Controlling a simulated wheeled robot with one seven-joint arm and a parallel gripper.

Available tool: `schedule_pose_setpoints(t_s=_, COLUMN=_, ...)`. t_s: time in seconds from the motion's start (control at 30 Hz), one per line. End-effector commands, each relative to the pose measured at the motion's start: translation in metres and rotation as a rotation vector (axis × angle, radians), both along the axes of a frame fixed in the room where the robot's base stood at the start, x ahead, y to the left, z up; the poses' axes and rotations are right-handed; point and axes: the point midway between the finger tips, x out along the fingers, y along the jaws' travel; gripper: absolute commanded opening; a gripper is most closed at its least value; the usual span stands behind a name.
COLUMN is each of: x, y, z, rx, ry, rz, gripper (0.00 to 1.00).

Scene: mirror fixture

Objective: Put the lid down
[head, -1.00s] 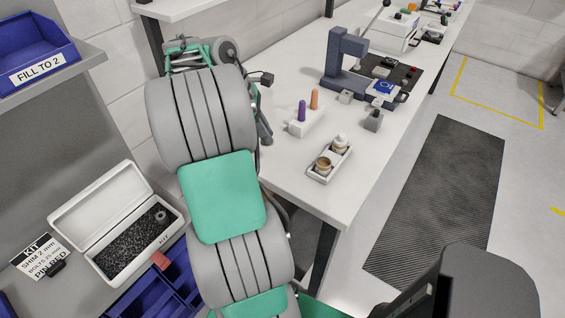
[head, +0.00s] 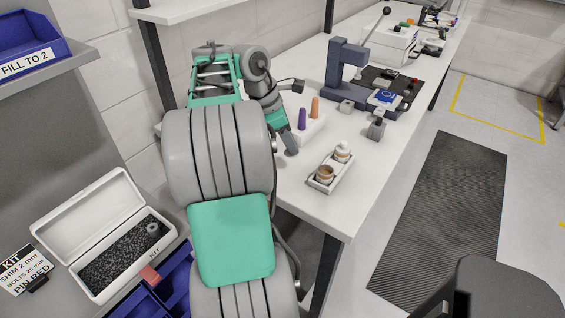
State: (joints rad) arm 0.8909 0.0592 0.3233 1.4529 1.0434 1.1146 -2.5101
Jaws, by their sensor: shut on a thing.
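My gripper (head: 289,144) points down over the white bench, just left of the small white tray and in front of the purple and orange pegs. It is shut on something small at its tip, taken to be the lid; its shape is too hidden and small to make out. The white tray (head: 322,187) holds a brown jar (head: 325,173) in front and a white-topped bottle (head: 343,150) behind. My gripper is apart from both in the picture. A white kit box (head: 158,243) at lower left has its own hinged cover (head: 80,213) standing open.
A purple peg (head: 302,119) and an orange peg (head: 315,107) stand in a white block beyond my gripper. A blue-grey press (head: 336,75) stands farther back. Bare bench (head: 310,205) lies around the tray's near side. Blue bins (head: 165,290) lie at lower left.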

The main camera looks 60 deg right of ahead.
Motion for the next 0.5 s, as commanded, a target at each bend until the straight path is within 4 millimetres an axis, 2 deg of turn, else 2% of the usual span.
schedule_pose_setpoints(t_s=0.2, x=0.023, y=0.003, z=-0.034, rx=0.000, ry=0.000, rz=0.003, gripper=0.00)
schedule_pose_setpoints(t_s=0.3, x=0.020, y=0.003, z=-0.053, rx=-0.001, ry=-0.001, rz=-0.001, gripper=0.00)
schedule_pose_setpoints(t_s=0.5, x=0.021, y=0.002, z=-0.054, rx=-0.001, ry=-0.001, rz=0.001, gripper=0.00)
